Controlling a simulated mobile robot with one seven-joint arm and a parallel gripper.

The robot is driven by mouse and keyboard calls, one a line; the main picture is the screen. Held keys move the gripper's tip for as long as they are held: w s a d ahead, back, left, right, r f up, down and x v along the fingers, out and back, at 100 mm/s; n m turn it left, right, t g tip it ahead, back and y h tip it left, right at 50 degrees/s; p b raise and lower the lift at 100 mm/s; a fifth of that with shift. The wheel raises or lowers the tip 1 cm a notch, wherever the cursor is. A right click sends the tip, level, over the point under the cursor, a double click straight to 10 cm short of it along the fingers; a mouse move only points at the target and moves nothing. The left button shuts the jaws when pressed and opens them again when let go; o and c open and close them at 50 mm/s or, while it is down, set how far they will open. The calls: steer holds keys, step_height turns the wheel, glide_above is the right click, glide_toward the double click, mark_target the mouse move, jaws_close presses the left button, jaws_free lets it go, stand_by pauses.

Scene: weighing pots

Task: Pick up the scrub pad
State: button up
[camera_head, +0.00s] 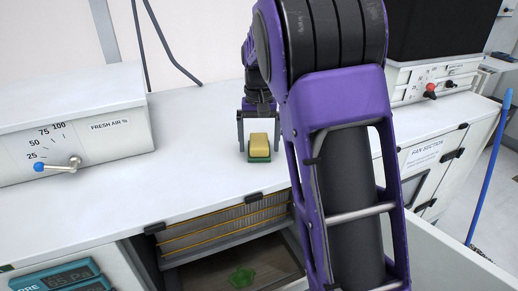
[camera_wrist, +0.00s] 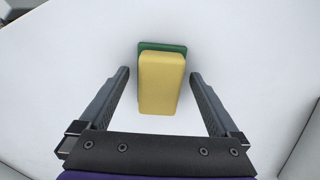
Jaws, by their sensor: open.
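The scrub pad (camera_head: 259,145) is a yellow block with a green layer along its bottom. It sits on the white top surface, seen in the head view just in front of my gripper (camera_head: 257,115). In the wrist view, the scrub pad (camera_wrist: 162,82) lies between the two fingers of my gripper (camera_wrist: 159,75), with a gap on each side. The fingers are open and do not touch it. The green layer shows at the pad's far edge in the wrist view.
The white cabinet top (camera_head: 190,180) is clear around the pad. A fresh-air dial box (camera_head: 105,130) stands at left. Below is an open compartment with a filter (camera_head: 225,228) and a green item (camera_head: 241,277). A control box (camera_head: 435,82) stands at right, near a blue pole (camera_head: 490,165).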

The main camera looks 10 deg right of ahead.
mark_target(259, 142)
steer(key=c, duration=1.4)
step_height(259, 142, up, 10)
steer(key=shift+r+p, duration=0.1)
steer(key=shift+p, duration=0.95)
steer(key=o, duration=0.9)
steer(key=c, duration=0.6)
